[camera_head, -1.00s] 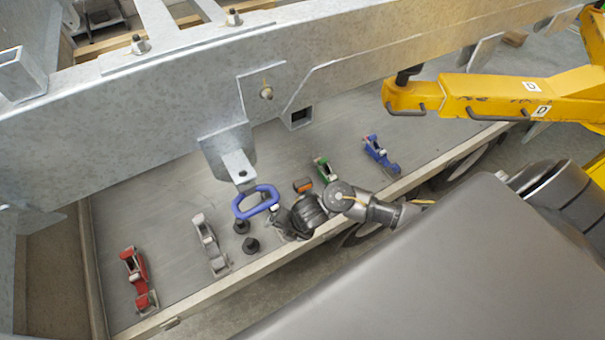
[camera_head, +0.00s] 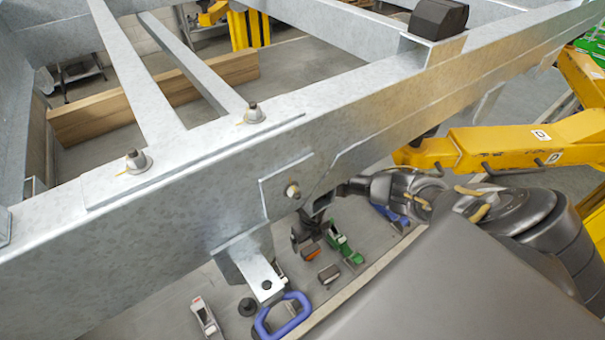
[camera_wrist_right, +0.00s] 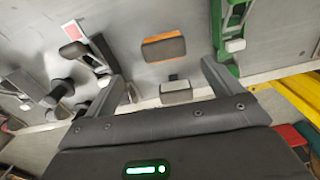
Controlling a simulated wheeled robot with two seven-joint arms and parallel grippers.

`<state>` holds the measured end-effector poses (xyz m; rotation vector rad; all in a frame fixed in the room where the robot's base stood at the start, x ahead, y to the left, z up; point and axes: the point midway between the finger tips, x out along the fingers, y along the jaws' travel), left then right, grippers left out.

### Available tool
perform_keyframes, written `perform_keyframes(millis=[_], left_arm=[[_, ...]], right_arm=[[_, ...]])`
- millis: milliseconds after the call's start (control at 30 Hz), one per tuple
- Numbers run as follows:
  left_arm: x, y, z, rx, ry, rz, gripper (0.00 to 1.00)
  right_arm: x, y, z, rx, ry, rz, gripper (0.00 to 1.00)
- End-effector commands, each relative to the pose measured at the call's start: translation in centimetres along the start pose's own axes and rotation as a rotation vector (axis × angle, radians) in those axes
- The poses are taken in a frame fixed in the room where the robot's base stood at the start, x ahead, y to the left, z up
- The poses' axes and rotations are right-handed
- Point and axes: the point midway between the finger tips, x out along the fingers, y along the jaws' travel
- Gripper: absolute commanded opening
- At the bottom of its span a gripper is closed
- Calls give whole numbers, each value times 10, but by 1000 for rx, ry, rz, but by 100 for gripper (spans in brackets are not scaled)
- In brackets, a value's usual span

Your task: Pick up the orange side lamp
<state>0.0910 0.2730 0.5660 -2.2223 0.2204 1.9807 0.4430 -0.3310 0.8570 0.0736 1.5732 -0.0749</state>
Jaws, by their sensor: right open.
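The orange side lamp (camera_wrist_right: 163,46) lies on the grey tray surface in the right wrist view, a small orange block with a dark middle. It also shows in the head view (camera_head: 311,253), just below my right gripper (camera_head: 304,230). In the right wrist view my right gripper (camera_wrist_right: 163,78) is open, its fingers spread to either side below the lamp, with nothing held. A small grey block (camera_wrist_right: 176,91) lies between the fingers, nearer than the lamp. My left gripper is not in view.
A green clamp (camera_head: 344,250) lies right of the lamp, close to the right finger in the wrist view. A blue ring handle (camera_head: 283,315) and a grey-white clamp (camera_head: 206,318) lie nearer. The galvanised trailer beam (camera_head: 160,230) stands close beside my right arm.

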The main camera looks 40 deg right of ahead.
Motion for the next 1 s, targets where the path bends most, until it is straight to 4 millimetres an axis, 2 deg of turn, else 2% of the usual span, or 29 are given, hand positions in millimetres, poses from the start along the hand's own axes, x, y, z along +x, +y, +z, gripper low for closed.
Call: perform_keyframes(millis=[167, 333, 400, 567, 767, 1000], left_arm=[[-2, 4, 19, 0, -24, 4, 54], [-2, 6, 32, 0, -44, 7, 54], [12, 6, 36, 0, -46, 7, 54], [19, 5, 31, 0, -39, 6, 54], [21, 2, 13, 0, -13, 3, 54], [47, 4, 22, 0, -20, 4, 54]], right_arm=[[6, 0, -1, 0, 3, 0, 91], [32, -1, -2, 3, 5, -2, 91], [48, 0, 0, 0, 2, 0, 91], [57, 0, 0, 1, 0, 1, 91], [59, -1, 1, 0, 1, 0, 91], [86, -5, 4, 1, 1, 1, 91]])
